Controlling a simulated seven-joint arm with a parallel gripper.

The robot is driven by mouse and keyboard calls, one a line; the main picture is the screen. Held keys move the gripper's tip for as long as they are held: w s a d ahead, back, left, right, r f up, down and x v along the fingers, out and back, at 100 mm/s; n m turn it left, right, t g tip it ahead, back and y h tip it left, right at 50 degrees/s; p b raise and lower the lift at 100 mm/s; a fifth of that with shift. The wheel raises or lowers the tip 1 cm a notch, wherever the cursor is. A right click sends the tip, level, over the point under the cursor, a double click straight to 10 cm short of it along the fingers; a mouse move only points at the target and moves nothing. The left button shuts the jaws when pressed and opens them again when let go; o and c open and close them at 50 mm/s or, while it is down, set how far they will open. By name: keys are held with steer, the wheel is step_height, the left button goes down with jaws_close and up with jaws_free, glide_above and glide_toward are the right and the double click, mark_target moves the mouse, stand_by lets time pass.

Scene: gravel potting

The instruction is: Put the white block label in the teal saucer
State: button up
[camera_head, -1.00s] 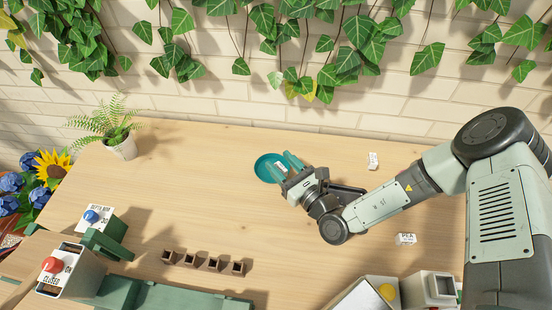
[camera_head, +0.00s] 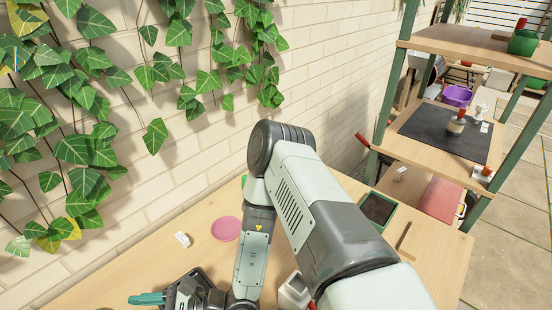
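A small white block label (camera_head: 182,239) lies on the wooden table, left of the pink saucer. Another small white label (camera_head: 401,172) shows on the shelf unit's lower board. I cannot tell which label the task means. The teal saucer is out of view. My gripper (camera_head: 146,299) shows its teal fingers at the bottom left edge, in front of the nearer label and apart from it. I cannot tell whether the fingers are open or shut, or whether anything is between them.
A pink saucer (camera_head: 226,229) lies on the table near the wall. A dark-filled green tray (camera_head: 378,209) stands at the table's right. The shelf unit (camera_head: 462,62) beyond holds a dark mat (camera_head: 440,133), a purple bowl (camera_head: 457,95) and a green pot (camera_head: 523,42). Ivy hangs along the wall.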

steer(key=w+d+r+n+g+h, duration=0.1)
steer(key=d+r+n+g+h, duration=0.2)
steer(key=d+r+n, duration=0.35)
steer(key=w+d+r+n+g+h, duration=0.2)
steer(key=d+r+n+g+h, duration=0.15)
steer(key=r+n, duration=0.6)
steer(key=s+d+r+t+h, duration=0.1)
steer(key=d+r+t+h, duration=0.5)
steer(key=d+r, duration=0.4)
steer(key=s+d+r+n+t+h, duration=0.1)
steer(key=d+r+t+h, duration=0.4)
steer(key=d+r, duration=0.6)
steer(key=s+d+t, duration=0.1)
steer(key=d+t, duration=0.1)
steer(key=d, duration=0.3)
steer(key=shift+d+h, duration=0.15)
steer(key=shift+h, duration=0.2)
